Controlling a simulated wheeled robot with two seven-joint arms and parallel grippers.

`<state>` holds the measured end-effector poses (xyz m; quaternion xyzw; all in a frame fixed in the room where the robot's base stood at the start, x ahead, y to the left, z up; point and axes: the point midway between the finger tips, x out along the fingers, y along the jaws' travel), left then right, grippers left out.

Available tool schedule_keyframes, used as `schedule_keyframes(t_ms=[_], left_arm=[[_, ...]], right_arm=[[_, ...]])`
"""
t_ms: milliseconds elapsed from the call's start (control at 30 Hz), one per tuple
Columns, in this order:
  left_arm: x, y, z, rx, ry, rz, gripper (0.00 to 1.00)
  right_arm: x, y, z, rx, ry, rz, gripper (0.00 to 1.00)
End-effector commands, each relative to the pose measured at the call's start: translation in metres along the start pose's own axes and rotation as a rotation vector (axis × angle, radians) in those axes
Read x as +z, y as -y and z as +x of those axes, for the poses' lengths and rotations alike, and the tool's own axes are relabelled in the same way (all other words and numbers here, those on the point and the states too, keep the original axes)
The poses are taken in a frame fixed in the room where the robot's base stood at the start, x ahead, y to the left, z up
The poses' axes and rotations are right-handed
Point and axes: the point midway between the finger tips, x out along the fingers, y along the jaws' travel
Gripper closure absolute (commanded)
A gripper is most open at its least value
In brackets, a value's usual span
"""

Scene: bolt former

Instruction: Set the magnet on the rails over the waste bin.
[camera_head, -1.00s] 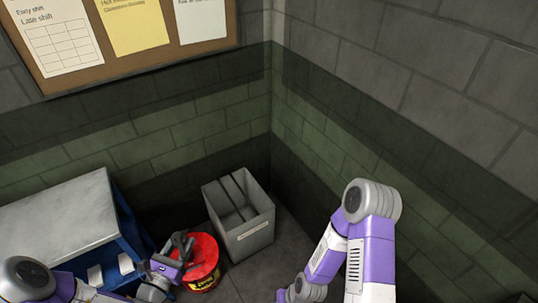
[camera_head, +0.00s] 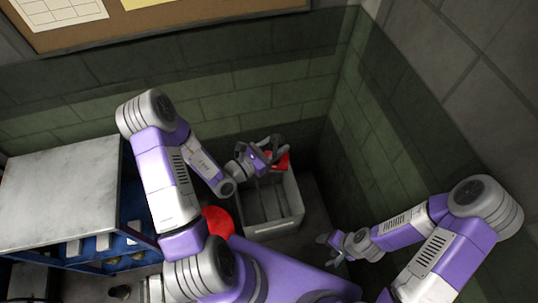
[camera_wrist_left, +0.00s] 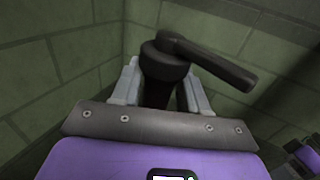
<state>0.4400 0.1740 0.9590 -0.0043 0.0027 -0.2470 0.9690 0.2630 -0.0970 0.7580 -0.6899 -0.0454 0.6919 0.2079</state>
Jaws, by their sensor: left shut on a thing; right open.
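The waste bin (camera_head: 275,228) is a grey open box on the floor near the corner. Two dark rails (camera_head: 268,197) run front to back across its top. My left gripper (camera_head: 263,153) appears above the bin's back edge. It is shut on the magnet (camera_head: 279,161), whose red part shows beside the fingers. In the left wrist view a dark post with a sideways lever (camera_wrist_left: 165,65) stands between the fingers. The magnet's underside is hidden, and I cannot tell if it touches the rails. My right gripper (camera_head: 329,250) is open and empty, right of the bin.
A red bucket (camera_head: 217,221) stands left of the bin, partly behind my left arm. A metal-topped blue cabinet (camera_head: 60,195) with small bins is at the left. Green brick walls close in behind and to the right of the bin.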

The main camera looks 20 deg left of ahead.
Motion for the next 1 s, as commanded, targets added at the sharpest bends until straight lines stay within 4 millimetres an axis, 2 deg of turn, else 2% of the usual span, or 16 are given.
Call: schedule_keyframes(t_ms=[167,267,700,900,1000], left_arm=[[-0.023,-0.009,0.005,0.025,0.006,-0.001,1.0],[-0.05,-0.02,0.008,0.058,0.009,-0.002,1.0],[-0.2,-0.069,0.02,0.257,0.015,-0.004,1.0],[-0.252,-0.082,0.02,0.334,0.012,-0.002,1.0],[-0.265,-0.086,0.019,0.356,0.01,-0.001,1.0]], right_arm=[[0.0,-0.004,0.011,0.0,0.001,0.001,0.38],[-0.001,-0.009,0.022,0.001,0.001,0.001,0.38],[-0.003,-0.03,0.079,0.0,0.0,0.001,0.38],[-0.004,-0.036,0.096,0.0,0.0,0.001,0.38],[-0.004,-0.038,0.1,0.0,0.0,0.001,0.38]])
